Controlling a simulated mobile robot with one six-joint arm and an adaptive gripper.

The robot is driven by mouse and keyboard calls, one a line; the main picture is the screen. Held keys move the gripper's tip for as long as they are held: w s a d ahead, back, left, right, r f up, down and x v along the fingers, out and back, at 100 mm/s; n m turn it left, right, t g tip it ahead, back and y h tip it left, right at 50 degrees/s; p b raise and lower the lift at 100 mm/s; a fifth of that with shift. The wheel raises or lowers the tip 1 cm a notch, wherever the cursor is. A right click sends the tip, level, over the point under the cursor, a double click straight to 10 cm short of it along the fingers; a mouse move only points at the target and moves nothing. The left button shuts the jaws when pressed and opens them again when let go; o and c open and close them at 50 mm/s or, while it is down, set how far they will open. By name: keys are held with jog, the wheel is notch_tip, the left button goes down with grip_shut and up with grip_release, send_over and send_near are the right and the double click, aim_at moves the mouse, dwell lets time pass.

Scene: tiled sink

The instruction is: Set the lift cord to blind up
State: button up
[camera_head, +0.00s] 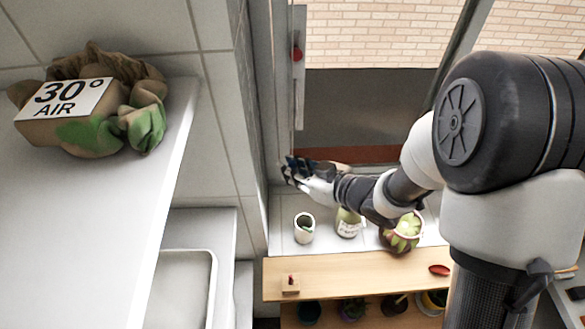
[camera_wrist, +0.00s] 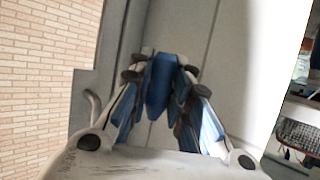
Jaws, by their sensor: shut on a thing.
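My gripper (camera_head: 288,168) is at the lower left corner of the window, beside the tiled wall. Its blue-padded fingers are drawn together in the wrist view (camera_wrist: 160,82), shut on what appears to be the lift cord. A pale upright strip (camera_head: 299,100) with a red knob (camera_head: 297,54) runs down the left window frame, above my gripper. The window shows brick above and a dark grey band (camera_head: 360,105) below. I cannot tell whether any of this is the blind.
A white cup (camera_head: 304,227), a labelled jar (camera_head: 347,223) and a potted plant (camera_head: 402,232) stand on the sill below my arm. A wooden shelf (camera_head: 350,274) is in front. A white shelf (camera_head: 90,210) with a crumpled cloth bundle (camera_head: 140,110) is at left.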

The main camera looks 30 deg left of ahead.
grip_shut()
jog(key=f+b, duration=0.4)
jog(key=f, duration=0.1)
jog(key=shift+s+d, duration=0.15)
jog(key=shift+s, duration=0.05)
jog(key=shift+o, duration=1.9)
grip_release()
jog(key=shift+w, duration=0.1)
jog(key=o, duration=0.4)
jog(key=shift+r, duration=0.15)
jog(key=shift+c, duration=0.2)
jog(key=shift+w, duration=0.1)
